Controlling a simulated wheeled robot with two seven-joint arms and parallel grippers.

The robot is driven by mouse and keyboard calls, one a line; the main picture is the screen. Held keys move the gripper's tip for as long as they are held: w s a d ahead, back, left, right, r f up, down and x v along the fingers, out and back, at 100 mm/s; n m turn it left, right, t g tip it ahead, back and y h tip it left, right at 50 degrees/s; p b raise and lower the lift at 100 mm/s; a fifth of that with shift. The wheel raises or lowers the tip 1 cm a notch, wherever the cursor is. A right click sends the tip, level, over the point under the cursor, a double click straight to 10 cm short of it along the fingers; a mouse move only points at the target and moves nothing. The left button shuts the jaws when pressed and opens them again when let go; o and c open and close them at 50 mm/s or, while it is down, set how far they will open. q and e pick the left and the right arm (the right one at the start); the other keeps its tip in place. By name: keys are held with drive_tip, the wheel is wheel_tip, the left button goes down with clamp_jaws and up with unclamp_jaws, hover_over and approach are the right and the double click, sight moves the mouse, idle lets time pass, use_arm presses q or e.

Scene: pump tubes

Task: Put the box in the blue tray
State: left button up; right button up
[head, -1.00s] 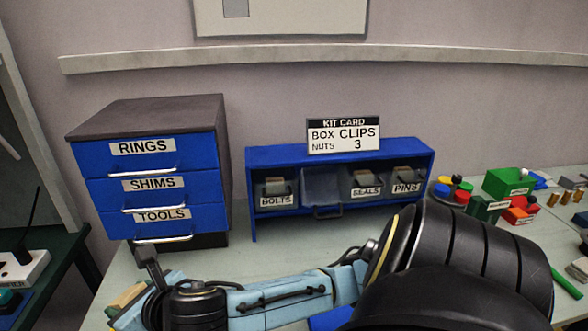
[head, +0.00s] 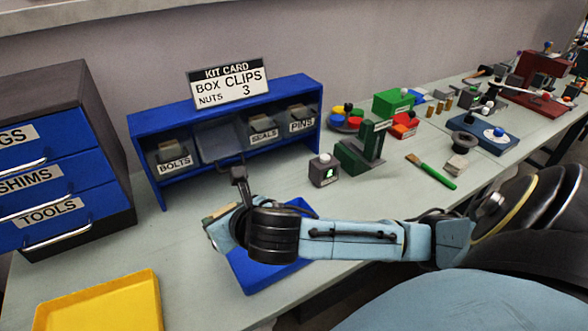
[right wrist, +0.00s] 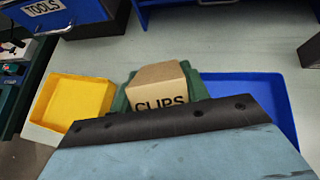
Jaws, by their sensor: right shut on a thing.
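The box is a tan carton marked CLIPS (right wrist: 160,92) in the right wrist view. My right gripper (right wrist: 158,100) is shut on it, with green fingers beside it. In the head view my right gripper (head: 222,222) is at the left end of my arm, and only a small tan part of the box shows there. The blue tray (head: 265,280) lies on the table, partly hidden under my wrist. In the right wrist view the blue tray (right wrist: 262,85) is just right of the box. I cannot tell the box's height above the table. My left gripper is not in view.
A yellow tray (head: 100,300) lies at the front left. Behind are a blue drawer cabinet (head: 60,180) and a blue bin rack (head: 230,100) topped by a kit card (head: 228,83). A dark small block (head: 324,170) and a green stand (head: 360,152) stand right of the rack.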

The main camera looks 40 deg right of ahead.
drive_tip(key=g+p, duration=0.1)
drive_tip(key=p, duration=0.1)
drive_tip(key=d+f+g+p, duration=0.1)
drive_tip(key=p, duration=0.1)
drive_tip(key=g+p, duration=0.1)
drive_tip(key=p, duration=0.1)
drive_tip(key=shift+w+d+f+m+g+p, duration=0.25)
drive_tip(key=shift+d+m+g+p, duration=0.05)
drive_tip(key=shift+m+g, duration=0.1)
drive_tip(key=s+d+f+m+g+p, duration=0.1)
drive_tip(key=s+d+f+g+p, duration=0.1)
drive_tip(key=g+p, duration=0.3)
drive_tip(key=p, duration=0.2)
hover_over(253, 259)
drive_tip(key=s, duration=0.1)
wheel_tip(253, 259, down, 6)
drive_tip(key=shift+a+r, duration=0.1)
drive_tip(key=shift+r, duration=0.15)
drive_tip(key=shift+s+x, duration=0.2)
drive_tip(key=shift+x, duration=0.6)
drive_tip(key=shift+s+x, duration=0.2)
drive_tip(key=shift+x, duration=0.55)
drive_tip(key=shift+s+x, duration=0.15)
drive_tip(key=shift+x, duration=0.65)
drive_tip(key=shift+f, duration=0.15)
drive_tip(key=o, duration=1)
